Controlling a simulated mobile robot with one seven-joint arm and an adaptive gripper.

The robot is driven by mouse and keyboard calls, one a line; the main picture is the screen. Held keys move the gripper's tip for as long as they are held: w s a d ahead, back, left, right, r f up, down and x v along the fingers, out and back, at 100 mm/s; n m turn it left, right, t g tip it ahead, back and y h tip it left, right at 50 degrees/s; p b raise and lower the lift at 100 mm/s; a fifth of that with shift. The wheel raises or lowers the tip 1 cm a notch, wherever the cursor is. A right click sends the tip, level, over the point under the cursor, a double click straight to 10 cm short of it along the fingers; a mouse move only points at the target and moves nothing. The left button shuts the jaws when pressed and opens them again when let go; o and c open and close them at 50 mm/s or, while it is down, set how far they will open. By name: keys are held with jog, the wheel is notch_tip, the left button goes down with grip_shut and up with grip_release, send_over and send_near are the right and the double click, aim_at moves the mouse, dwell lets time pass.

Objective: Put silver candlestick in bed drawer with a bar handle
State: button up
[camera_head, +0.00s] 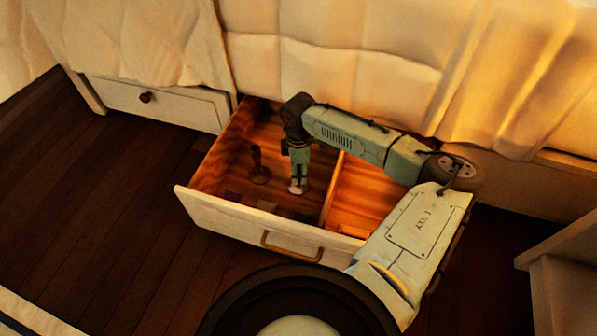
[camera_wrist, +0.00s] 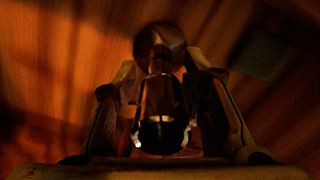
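The bed drawer (camera_head: 217,213) with a brass bar handle (camera_head: 291,246) is pulled open in the head view. My gripper (camera_head: 298,178) points down inside its left compartment. In the dark wrist view my gripper (camera_wrist: 162,85) has its fingers close on both sides of a shiny silver candlestick (camera_wrist: 160,104), and looks shut on it. The candlestick's round end shows beyond the fingertips. In the head view a small pale part of the candlestick (camera_head: 297,188) shows below the fingers, near the drawer floor. Whether it touches the floor cannot be told.
A dark reddish candlestick-like object (camera_head: 258,166) stands in the same compartment, left of my gripper. Several small dark blocks lie near the drawer front. A divider (camera_head: 332,188) separates the right compartment. A closed drawer with a round knob (camera_head: 146,97) is at left.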

notch_tip(320, 180, up, 11)
jog(key=p, duration=0.3)
jog(key=shift+f, duration=0.1)
